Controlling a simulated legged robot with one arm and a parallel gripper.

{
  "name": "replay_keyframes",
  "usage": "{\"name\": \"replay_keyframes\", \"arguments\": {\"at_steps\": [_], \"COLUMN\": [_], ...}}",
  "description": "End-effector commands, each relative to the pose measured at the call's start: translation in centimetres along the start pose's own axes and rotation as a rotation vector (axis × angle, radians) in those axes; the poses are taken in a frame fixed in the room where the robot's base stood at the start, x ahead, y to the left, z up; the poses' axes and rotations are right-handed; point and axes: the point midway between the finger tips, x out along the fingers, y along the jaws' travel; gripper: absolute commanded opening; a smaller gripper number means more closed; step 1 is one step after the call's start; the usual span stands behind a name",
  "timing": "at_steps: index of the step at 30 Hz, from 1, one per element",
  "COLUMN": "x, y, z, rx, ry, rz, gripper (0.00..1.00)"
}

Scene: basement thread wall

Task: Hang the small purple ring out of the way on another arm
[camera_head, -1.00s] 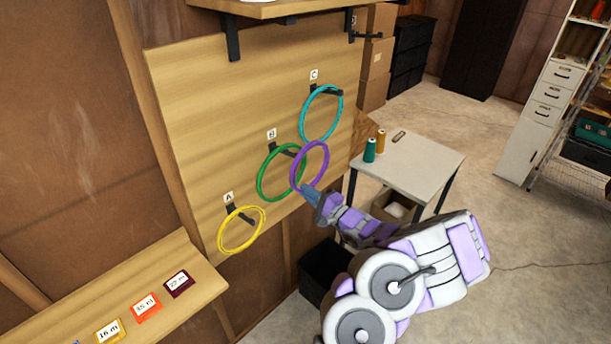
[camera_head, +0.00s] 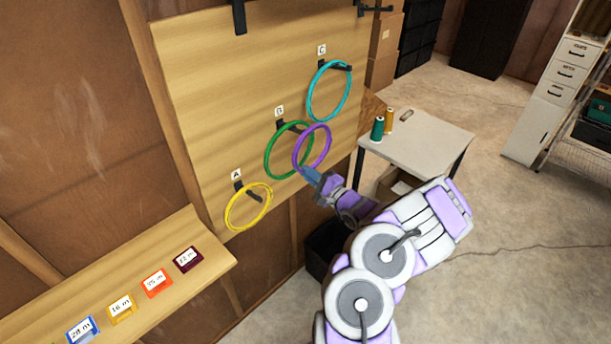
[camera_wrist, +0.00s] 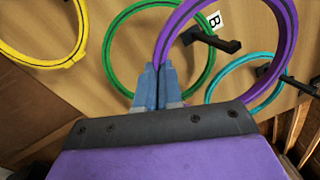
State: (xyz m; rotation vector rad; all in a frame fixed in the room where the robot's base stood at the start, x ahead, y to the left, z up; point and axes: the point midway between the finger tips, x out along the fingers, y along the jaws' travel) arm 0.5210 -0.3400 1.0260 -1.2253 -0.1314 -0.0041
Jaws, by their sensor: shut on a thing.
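My gripper (camera_head: 311,176) is shut on the lower edge of the purple ring (camera_head: 327,153). In the wrist view the purple ring (camera_wrist: 290,40) rises from between the blue fingertips (camera_wrist: 158,85). In the head view it overlaps the right side of the green ring (camera_head: 267,157), which hangs on arm B (camera_head: 291,127). In the wrist view arm B (camera_wrist: 215,40) shows inside the purple ring's outline; I cannot tell whether the ring is around it. A yellow ring (camera_head: 229,212) hangs on arm A (camera_head: 250,192). A cyan ring (camera_head: 311,100) hangs on arm C (camera_head: 336,66).
Another dark arm (camera_head: 376,9) shows at the top right of the board (camera_head: 215,100), with no ring seen on it. A shelf (camera_head: 120,270) with coloured length cards is at lower left. A table (camera_head: 430,140) with thread spools stands right of the board.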

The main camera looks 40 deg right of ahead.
Motion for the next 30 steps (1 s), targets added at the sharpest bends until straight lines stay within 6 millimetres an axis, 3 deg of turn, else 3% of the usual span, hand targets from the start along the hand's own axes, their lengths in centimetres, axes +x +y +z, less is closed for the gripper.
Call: {"name": "replay_keyframes", "arguments": {"at_steps": [8,14,24,30], "x": [0.8,2.6,5.6,7.1], "y": [0.3,0.8,1.7,2.4], "z": [0.5,1.3,-0.5,-0.4], "rx": [-0.009,-0.018,-0.003,-0.007], "ry": [-0.001,-0.004,0.0,0.0], "rz": [0.0,0.001,0.002,0.0], "gripper": [0.0,0.0,0.0,0.0]}}
